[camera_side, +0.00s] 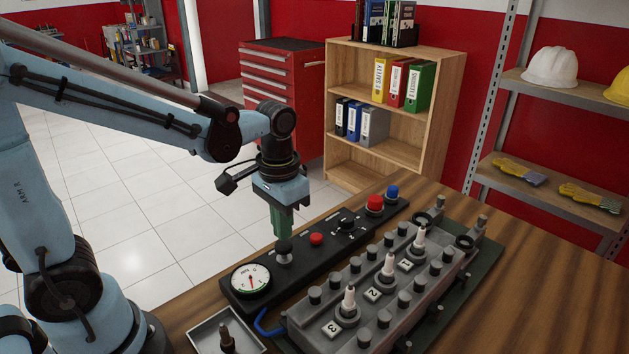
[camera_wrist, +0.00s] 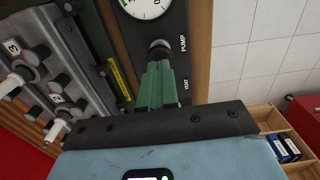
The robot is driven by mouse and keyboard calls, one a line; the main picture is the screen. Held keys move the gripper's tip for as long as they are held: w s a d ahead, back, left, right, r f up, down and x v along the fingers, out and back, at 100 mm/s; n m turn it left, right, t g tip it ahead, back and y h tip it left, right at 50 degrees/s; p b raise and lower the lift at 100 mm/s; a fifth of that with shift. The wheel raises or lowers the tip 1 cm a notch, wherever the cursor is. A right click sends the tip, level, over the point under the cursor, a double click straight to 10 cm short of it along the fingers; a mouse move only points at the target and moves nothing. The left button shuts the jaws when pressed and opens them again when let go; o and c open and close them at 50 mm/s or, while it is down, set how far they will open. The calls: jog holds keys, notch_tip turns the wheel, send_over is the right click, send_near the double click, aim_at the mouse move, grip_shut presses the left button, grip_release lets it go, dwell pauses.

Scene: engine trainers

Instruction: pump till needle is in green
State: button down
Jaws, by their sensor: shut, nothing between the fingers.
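The round white gauge (camera_side: 251,281) sits at the near end of a black control panel, with a thin red needle on its dial. I cannot tell for sure where the needle stands against the green mark. The wrist view shows only part of the gauge (camera_wrist: 149,6), with a green mark at its edge. The dark pump knob (camera_side: 283,253) stands beside the gauge; it also shows in the wrist view (camera_wrist: 160,46), by the PUMP label. My gripper (camera_side: 282,232), with green fingers, is shut and empty, pointing down just above the knob. I cannot tell whether they touch.
The panel also carries a red button (camera_side: 316,239), a black rotary switch (camera_side: 346,225), and larger red (camera_side: 375,203) and blue (camera_side: 392,192) buttons. A grey engine block (camera_side: 335,321) with white spark plugs lies alongside. A small tray (camera_side: 205,333) holds a dark part.

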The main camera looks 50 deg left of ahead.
dwell(0.5)
jog(key=shift+r, duration=2.5)
jog(key=s+t, duration=0.1)
jog(key=t, duration=0.3)
jog(key=s+a+t, duration=0.1)
jog(key=t, duration=0.2)
jog(key=shift+s+a+f, duration=0.1)
jog(key=shift+s+f, duration=0.2)
